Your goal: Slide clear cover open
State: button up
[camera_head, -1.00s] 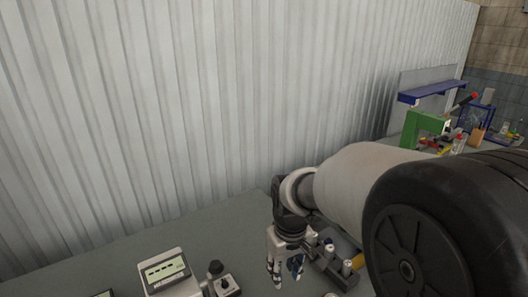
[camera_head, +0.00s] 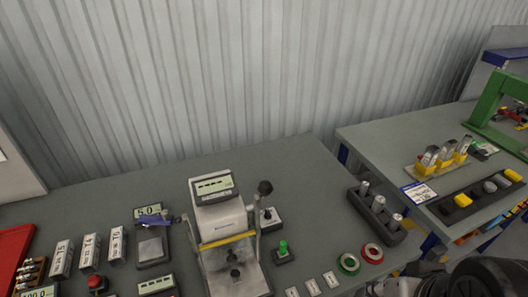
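A pale bench device (camera_head: 217,214) with a small display on top stands near the front middle of the grey table. A yellow bar crosses its front, with dark knobs below it and grey uprights at its sides. I cannot clearly make out a clear cover on it or elsewhere. My gripper is not in view. Only a dark part of my arm shows at the bottom right corner, well right of the device.
A green-topped button box (camera_head: 282,253), green ring (camera_head: 348,264), red ring (camera_head: 372,253) and dark holder with metal pieces (camera_head: 377,213) stand to the right. A small scale (camera_head: 152,246) stands left. The table's back is clear.

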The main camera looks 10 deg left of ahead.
aim_at(232, 258)
jog(key=u, duration=1.3)
jog(key=l+u, duration=0.2)
jog(key=l, duration=0.4)
jog(key=k+l+u, duration=0.1)
jog(key=l+u, duration=0.15)
jog(key=l, duration=0.35)
